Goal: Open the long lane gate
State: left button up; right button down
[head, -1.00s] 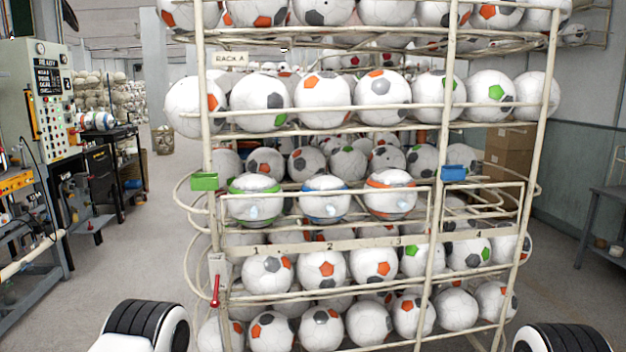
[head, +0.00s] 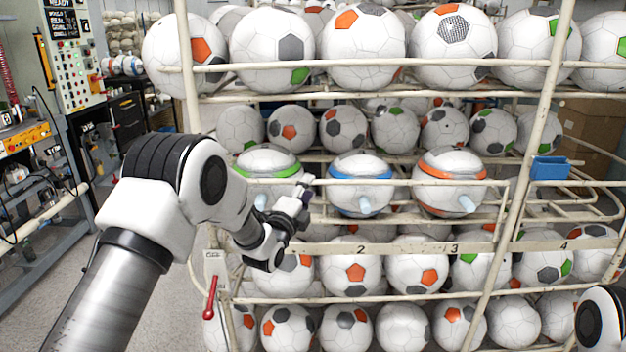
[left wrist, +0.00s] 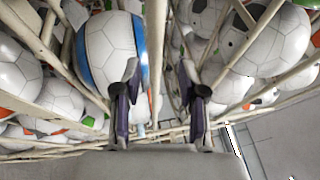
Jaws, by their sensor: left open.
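The long lane gate is a cream tube frame (head: 400,182) across the front of lanes 1 to 3 on the ball rack. It stands across the lanes in front of three banded balls: green (head: 268,161), blue (head: 361,184) and orange (head: 449,184). My left gripper (head: 303,190) is at the front of the rack, between the green and blue balls, partly covering the gate. In the left wrist view its open fingers (left wrist: 159,78) have a pale rail (left wrist: 156,60) between them in the picture. I cannot tell whether they touch it. My right gripper is out of view.
The rack holds many white footballs above and below. A blue block (head: 550,168) sits at the rack's right post. A red lever (head: 210,297) hangs at the lower left post. A control panel (head: 72,70) stands at far left.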

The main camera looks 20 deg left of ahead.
pick_arm(q)
jog(key=x, duration=0.4)
jog(key=shift+w+f+p, duration=0.25)
jog(key=shift+w+p, duration=0.05)
jog(key=shift+s+r, duration=0.1)
grip_shut()
